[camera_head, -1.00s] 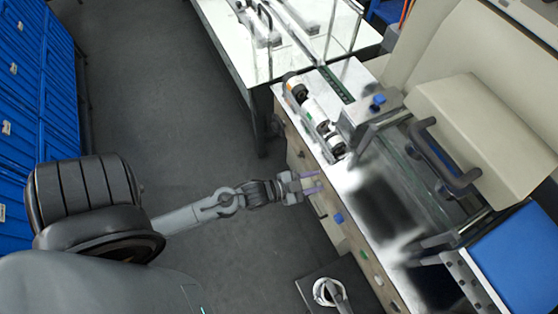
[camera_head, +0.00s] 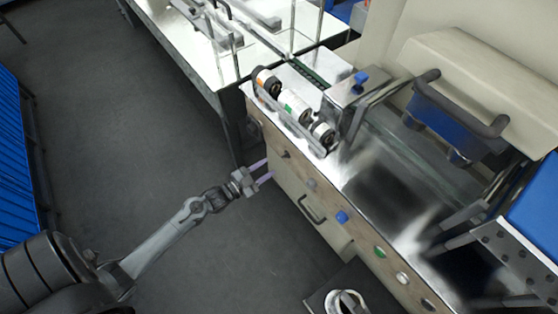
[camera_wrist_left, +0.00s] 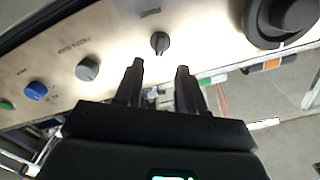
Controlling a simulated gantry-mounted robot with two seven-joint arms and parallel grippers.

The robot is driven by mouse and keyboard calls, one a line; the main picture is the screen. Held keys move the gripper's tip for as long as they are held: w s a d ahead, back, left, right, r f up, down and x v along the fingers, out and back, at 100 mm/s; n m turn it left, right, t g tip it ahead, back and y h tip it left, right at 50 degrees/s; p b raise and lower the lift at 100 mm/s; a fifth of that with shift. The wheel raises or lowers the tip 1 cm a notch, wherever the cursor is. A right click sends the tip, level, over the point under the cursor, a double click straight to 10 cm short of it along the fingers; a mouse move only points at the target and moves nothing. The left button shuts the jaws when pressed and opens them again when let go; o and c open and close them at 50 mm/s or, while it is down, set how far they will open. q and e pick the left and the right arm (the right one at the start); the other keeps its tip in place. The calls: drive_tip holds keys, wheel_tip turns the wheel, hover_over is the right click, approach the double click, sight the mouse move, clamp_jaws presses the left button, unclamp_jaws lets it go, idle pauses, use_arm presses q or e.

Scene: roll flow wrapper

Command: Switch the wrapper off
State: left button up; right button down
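The wrapper (camera_head: 465,60) is a cream machine with a steel bed and a front control panel (camera_head: 330,199). On the panel are a dark selector knob (camera_head: 285,153), a blue button (camera_head: 342,217) and a green button (camera_head: 380,252). My left gripper (camera_head: 264,171) is open and empty beside the panel's far end. In the left wrist view, its two dark fingers (camera_wrist_left: 160,68) are apart, pointing at the selector knob (camera_wrist_left: 160,42). The knob appears just beyond the gap between the fingertips; contact cannot be told. My right gripper is not in view.
A grey knob (camera_wrist_left: 87,68) and a blue button (camera_wrist_left: 35,90) lie to the left in the wrist view. A large black round part (camera_wrist_left: 283,18) is at upper right. White rolls (camera_head: 296,105) sit above the panel. The floor (camera_head: 110,120) at left is clear.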

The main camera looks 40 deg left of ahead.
sight(283, 157)
use_arm(q)
drive_tip(key=b+x, duration=0.1)
drive_tip(key=x, duration=0.5)
drive_tip(key=shift+w+d, duration=0.1)
drive_tip(key=shift+w, duration=0.25)
clamp_jaws()
